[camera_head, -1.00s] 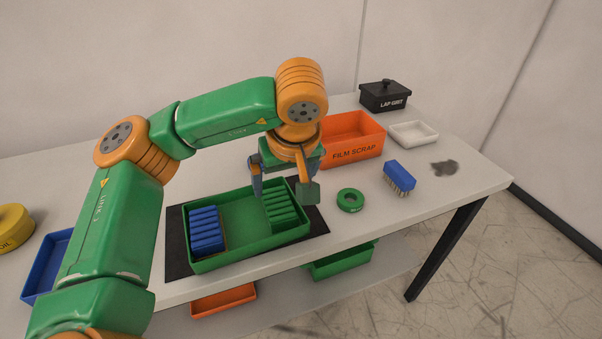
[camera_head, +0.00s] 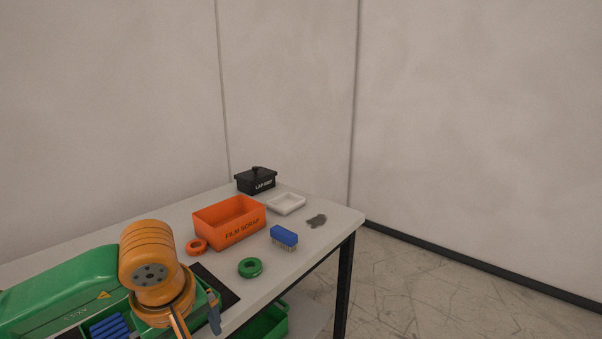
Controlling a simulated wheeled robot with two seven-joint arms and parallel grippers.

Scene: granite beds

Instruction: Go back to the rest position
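My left arm comes in from the left along the bottom of the head view. Its gripper (camera_head: 197,325) points down at the bottom edge, with its two fingers apart and nothing seen between them. The lower finger ends are partly cut off by the frame. Blue blocks (camera_head: 109,327) show below the arm, while the green tray that holds them is mostly hidden or out of frame. A dark mat (camera_head: 222,288) shows beside the gripper. My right gripper is not in view.
On the table (camera_head: 310,250) stand an orange FILM SCRAP bin (camera_head: 228,236), an orange ring (camera_head: 196,246), a green ring (camera_head: 250,267), a blue brush (camera_head: 284,236), a white dish (camera_head: 286,204) and a black lidded box (camera_head: 257,181). A green bin (camera_head: 268,322) sits below. Floor is clear at right.

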